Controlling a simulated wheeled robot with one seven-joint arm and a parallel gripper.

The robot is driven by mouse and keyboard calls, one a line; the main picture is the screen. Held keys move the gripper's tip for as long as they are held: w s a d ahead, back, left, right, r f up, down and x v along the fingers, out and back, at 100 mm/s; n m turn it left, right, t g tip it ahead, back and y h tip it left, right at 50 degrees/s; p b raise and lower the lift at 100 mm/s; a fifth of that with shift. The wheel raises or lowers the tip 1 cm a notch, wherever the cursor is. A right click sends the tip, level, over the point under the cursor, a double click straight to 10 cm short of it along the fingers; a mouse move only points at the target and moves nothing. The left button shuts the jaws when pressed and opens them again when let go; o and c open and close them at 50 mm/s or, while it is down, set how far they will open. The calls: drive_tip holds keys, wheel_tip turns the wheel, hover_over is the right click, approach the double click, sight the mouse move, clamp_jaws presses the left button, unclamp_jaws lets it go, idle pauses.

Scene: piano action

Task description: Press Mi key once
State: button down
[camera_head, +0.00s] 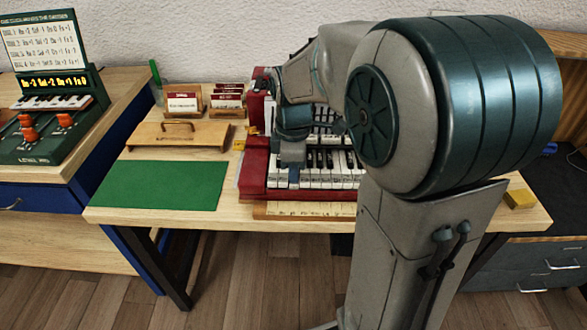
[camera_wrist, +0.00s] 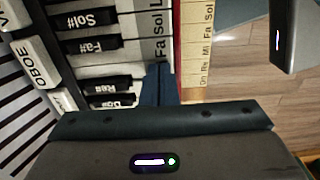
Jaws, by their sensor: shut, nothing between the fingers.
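The red keyboard (camera_head: 256,165) lies on the wooden table, with its white and black keys (camera_head: 340,178) facing up. In the wrist view, the white Fa key (camera_wrist: 160,53) and the black Fa# key (camera_wrist: 92,47) are labelled. My gripper (camera_wrist: 158,72) is shut and empty, its fingertips over the front of the white keys just beside the Fa label. The Mi label on the keys is hidden at the fingers. I cannot tell whether the fingertips touch a key. In the head view my gripper (camera_head: 290,178) is over the left part of the keys.
A wooden strip (camera_wrist: 196,55) with note names runs along the keyboard's front. A green mat (camera_head: 160,185), a wooden board with a handle (camera_head: 180,135) and card holders (camera_head: 184,103) are to the left. A yellow block (camera_head: 520,198) is at the right. My arm hides much of the keyboard.

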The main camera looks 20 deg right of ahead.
drive_tip(key=shift+r+p, duration=0.65)
drive_tip(key=shift+r, duration=0.15)
drive_tip(key=shift+r+p, duration=0.4)
drive_tip(key=shift+r, duration=0.05)
wheel_tip(320, 180, up, 13)
drive_tip(key=p, duration=0.4)
drive_tip(key=s+r+m+t+p, duration=0.1)
drive_tip(key=s+m+t+p, duration=0.1)
drive_tip(key=s+m+p, duration=0.7)
drive_tip(key=s+m, duration=0.5)
drive_tip(key=shift+a+r+m+t, duration=0.2)
drive_tip(key=shift+m+t, duration=0.1)
drive_tip(key=shift+t, duration=0.1)
drive_tip(key=shift+d, duration=0.1)
